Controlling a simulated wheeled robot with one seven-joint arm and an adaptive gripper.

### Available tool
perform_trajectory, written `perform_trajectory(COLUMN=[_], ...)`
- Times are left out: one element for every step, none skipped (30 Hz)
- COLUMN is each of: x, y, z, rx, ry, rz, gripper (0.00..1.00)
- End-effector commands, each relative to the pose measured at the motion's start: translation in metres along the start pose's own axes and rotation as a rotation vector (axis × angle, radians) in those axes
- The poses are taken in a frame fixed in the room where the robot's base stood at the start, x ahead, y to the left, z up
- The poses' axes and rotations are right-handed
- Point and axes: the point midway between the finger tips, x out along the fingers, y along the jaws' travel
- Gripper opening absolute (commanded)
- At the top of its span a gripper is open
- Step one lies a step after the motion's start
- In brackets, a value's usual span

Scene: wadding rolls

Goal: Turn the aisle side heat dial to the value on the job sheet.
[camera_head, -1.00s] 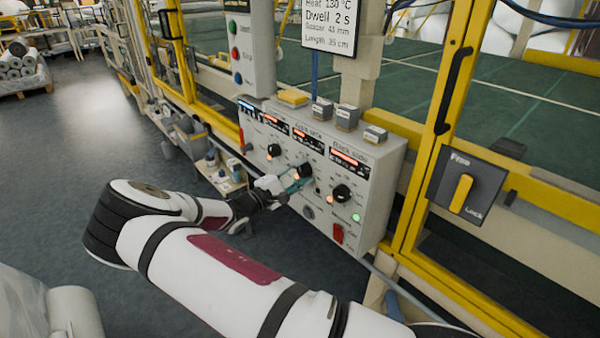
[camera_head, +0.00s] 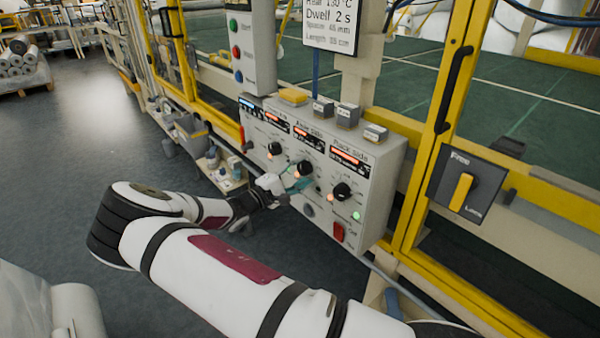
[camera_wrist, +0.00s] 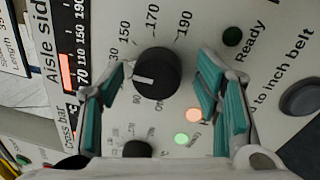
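The aisle side dial (camera_head: 303,168) is the middle black knob on the grey control panel. In the wrist view the same dial (camera_wrist: 157,75) sits between my gripper's teal-padded fingers (camera_wrist: 163,84). The fingers are open, with a visible gap on each side of the knob. Its white line points left in the wrist view, where a finger hides part of the scale; 150, 170 and 190 are readable. In the head view my gripper (camera_head: 292,186) is at the panel, just below this dial. The job sheet (camera_head: 331,22) lists heat 130 °C, its top line partly cut off.
A left dial (camera_head: 274,148) and the back side dial (camera_head: 342,191) flank the middle one. A red switch (camera_head: 338,232) is low on the panel. A Free/Lock switch (camera_head: 461,191) is to the right, beside yellow frame posts. The floor (camera_head: 60,150) at left is clear.

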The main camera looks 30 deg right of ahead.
Motion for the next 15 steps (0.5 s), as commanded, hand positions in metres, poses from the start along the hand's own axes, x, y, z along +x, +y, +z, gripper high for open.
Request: perform_trajectory(x=[0.0, 0.0, 0.0, 0.0, 0.0, 0.0, -0.001, -0.002, -0.004, -0.007, -0.011, -0.016, -0.021, -0.026, -0.034], y=[0.001, 0.001, 0.001, 0.001, 0.001, 0.001, 0.001, 0.001, 0.001, 0.001, 0.001, 0.002, 0.002, 0.002, 0.001], z=[0.0, 0.0, 0.0, 0.0, 0.0, 0.0, -0.001, -0.001, -0.001, -0.001, -0.001, -0.002, -0.002, -0.001, -0.002], rx=[0.0, 0.0, 0.0, 0.001, 0.001, 0.001, 0.001, 0.001, 0.001, 0.001, 0.001, 0.001, 0.001, 0.001, 0.001], ry=[0.0, 0.0, 0.0, 0.0, 0.0, 0.001, 0.001, 0.001, 0.002, 0.002, 0.003, 0.005, 0.005, 0.004, 0.005], rz=[0.001, 0.001, 0.001, 0.001, 0.001, 0.001, 0.001, 0.001, 0.001, 0.001, 0.001, 0.001, 0.002, 0.002, 0.001], gripper=[0.58, 0.58, 0.58, 0.58, 0.58, 0.58, 0.58, 0.58, 0.58, 0.58, 0.58, 0.58, 0.58, 0.58, 0.58])
